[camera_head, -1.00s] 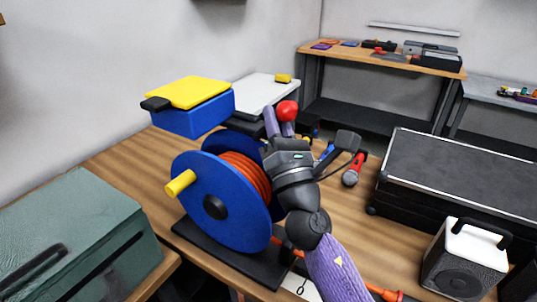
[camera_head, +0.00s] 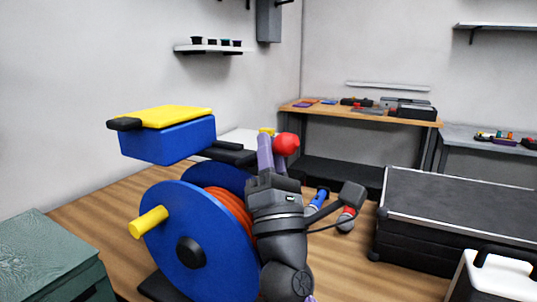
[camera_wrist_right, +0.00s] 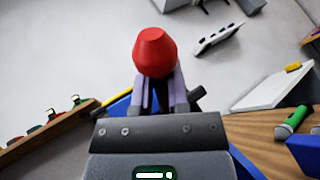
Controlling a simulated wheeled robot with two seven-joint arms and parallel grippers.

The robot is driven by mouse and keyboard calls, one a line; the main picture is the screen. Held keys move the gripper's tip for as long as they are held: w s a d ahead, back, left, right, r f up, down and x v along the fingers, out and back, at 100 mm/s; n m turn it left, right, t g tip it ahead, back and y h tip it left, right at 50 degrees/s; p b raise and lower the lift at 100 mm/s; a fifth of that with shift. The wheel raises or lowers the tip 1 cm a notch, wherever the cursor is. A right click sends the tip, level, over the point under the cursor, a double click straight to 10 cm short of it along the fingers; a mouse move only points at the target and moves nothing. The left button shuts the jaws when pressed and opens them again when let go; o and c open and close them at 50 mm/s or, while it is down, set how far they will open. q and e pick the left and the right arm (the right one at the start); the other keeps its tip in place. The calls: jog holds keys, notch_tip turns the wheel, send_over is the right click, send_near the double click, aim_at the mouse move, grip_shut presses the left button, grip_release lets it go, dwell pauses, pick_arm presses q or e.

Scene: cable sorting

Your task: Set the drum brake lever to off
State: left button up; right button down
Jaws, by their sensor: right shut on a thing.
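The cable drum (camera_head: 165,225) has blue discs, orange cable wound between them and a yellow crank handle (camera_head: 149,222). A red knob (camera_head: 286,144), the top of the brake lever, sits above the drum's right side. My right gripper (camera_head: 272,150) is shut on the lever just below the knob. The right wrist view shows the red knob (camera_wrist_right: 155,53) sticking up past the purple fingers (camera_wrist_right: 161,88). The lever's shaft and base are hidden behind the gripper and drum. No off marking is legible. My left gripper is not in view.
A blue box with a yellow lid (camera_head: 168,138) stands behind the drum at the left. A green case (camera_head: 50,262) is at lower left. A black flight case (camera_head: 450,215) and a white-topped speaker (camera_head: 495,278) are at right. A red-topped microphone (camera_head: 346,218) lies behind my wrist.

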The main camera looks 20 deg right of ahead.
jog(key=c, duration=0.6)
grip_release()
jog(key=shift+d, duration=0.15)
jog(key=shift+c, duration=0.2)
jog(key=shift+s, duration=0.15)
jog(key=shift+s+f, duration=0.1)
jog(key=shift+f, duration=0.15)
jog(key=b+v, duration=0.4)
jog(key=v, duration=0.5)
jog(key=shift+s, duration=0.2)
